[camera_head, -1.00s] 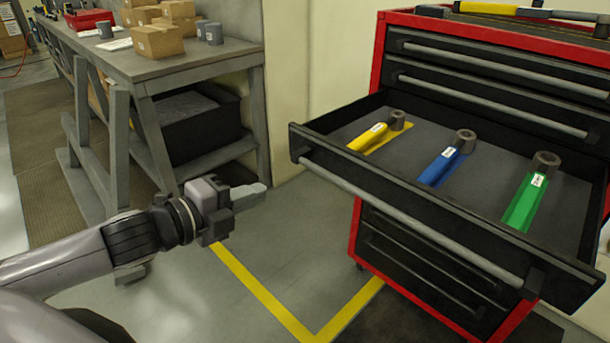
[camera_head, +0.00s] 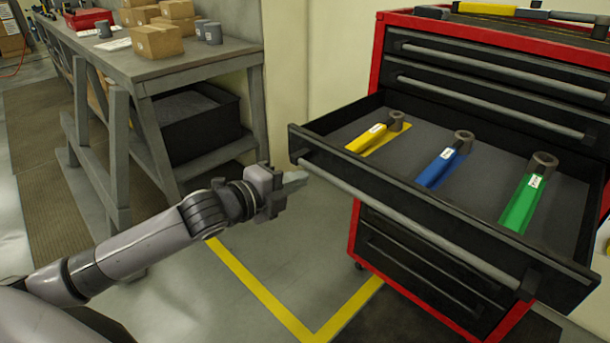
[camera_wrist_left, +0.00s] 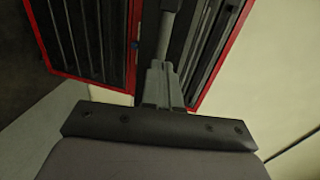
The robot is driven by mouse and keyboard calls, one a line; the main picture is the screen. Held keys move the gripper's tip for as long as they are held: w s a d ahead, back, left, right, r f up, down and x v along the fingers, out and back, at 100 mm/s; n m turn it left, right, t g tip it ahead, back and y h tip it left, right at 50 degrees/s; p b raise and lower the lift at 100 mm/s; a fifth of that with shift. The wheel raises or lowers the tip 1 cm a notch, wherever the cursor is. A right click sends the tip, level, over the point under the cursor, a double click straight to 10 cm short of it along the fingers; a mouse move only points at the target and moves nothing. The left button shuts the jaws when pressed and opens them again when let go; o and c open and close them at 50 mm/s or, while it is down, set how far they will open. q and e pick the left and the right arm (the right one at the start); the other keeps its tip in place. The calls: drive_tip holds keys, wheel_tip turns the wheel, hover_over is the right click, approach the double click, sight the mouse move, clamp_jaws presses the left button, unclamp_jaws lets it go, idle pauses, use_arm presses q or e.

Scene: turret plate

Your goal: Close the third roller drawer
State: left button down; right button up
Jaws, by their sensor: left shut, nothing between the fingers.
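The third drawer (camera_head: 420,222) of the red and black roller cabinet (camera_head: 368,72) stands pulled out, with a long grey bar handle (camera_head: 410,226) across its front. Inside lie a yellow tool (camera_head: 370,137), a blue tool (camera_head: 440,166) and a green tool (camera_head: 521,203). My left gripper (camera_head: 303,177) is shut and empty, its tips close to the left end of the drawer front; I cannot tell if they touch. In the left wrist view the shut fingers (camera_wrist_left: 163,75) point toward the cabinet (camera_wrist_left: 90,45). My right gripper is not in view.
The two drawers (camera_head: 500,70) above are shut. A grey workbench (camera_head: 190,67) with cardboard boxes (camera_head: 155,40) and a black bin (camera_head: 195,125) stands at the left. Clear floor with yellow tape (camera_head: 260,290) lies between bench and cabinet.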

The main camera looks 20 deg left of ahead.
sight(316, 172)
use_arm(q)
drive_tip(key=shift+x, duration=1.45)
